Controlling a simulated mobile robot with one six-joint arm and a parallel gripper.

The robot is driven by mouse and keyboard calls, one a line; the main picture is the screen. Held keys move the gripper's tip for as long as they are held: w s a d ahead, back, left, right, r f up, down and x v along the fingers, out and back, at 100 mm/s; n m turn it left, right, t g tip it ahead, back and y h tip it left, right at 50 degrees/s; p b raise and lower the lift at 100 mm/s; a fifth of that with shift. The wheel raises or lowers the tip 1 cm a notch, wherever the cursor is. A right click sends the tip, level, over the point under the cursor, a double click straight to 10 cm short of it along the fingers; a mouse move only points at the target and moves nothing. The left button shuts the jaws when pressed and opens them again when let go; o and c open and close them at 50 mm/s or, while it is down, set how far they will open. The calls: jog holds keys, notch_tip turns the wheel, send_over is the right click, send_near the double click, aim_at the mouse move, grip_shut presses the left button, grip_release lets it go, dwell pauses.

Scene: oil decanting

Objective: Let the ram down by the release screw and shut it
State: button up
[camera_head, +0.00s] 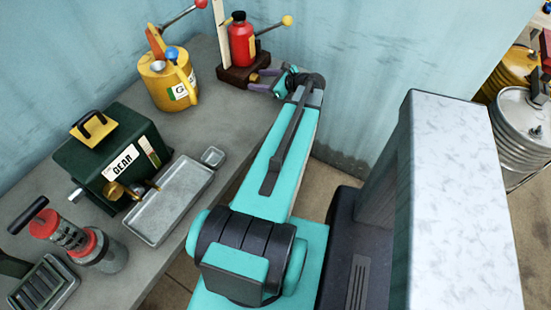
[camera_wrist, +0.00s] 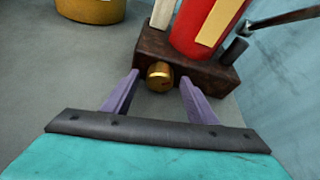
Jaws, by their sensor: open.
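The ram is a red bottle jack (camera_head: 241,42) on a dark brown base (camera_head: 233,74) at the back of the bench; its red body (camera_wrist: 207,25) and base (camera_wrist: 205,72) also show in the wrist view. The release screw is a brass round knob (camera_wrist: 160,76) on the front of the base. My gripper (camera_head: 257,80) is at the base's front right in the head view. In the wrist view my gripper (camera_wrist: 158,82) has its purple fingers open, one on each side of the knob, with gaps visible. Whether the screw is shut cannot be told.
A pump handle with a yellow ball (camera_head: 287,20) sticks out right of the jack. A yellow oil can (camera_head: 167,80) stands to its left. A green gear-oil container (camera_head: 108,155), grey tray (camera_head: 170,198) and red-and-grey pump (camera_head: 75,240) occupy the nearer bench. The wall is close behind.

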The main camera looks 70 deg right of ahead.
jog(key=shift+d+r+m+y+p, duration=0.1)
jog(key=shift+m+y+p, duration=0.3)
jog(key=shift+p, duration=0.6)
